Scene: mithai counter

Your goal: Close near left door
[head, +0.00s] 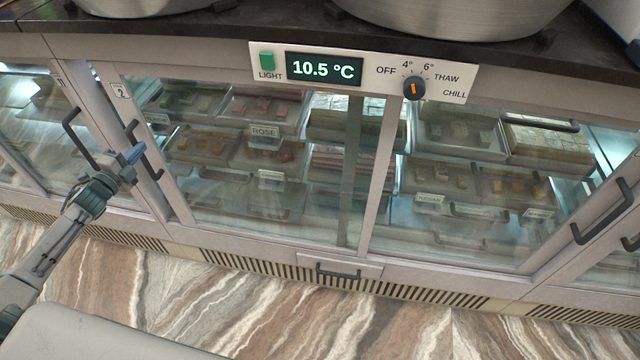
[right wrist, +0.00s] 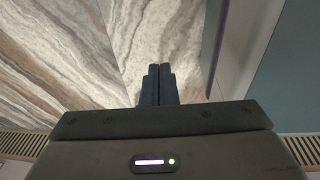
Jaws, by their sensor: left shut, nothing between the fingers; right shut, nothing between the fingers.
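The near left door (head: 180,207) is a glass panel with a pale frame at the left of the bay marked 2, in the head view. Its black upright handle (head: 157,176) is on the left stile. My right gripper (right wrist: 158,72) is shut and empty in the right wrist view, above the marble floor.
Sweet trays with labels (head: 265,131) stand behind the glass. A control panel (head: 375,75) reads 10.5 °C. Metal pans (head: 450,15) stand on the dark countertop. Another black handle (head: 600,215) is at the right. Marble floor (head: 250,315) is clear below the vent.

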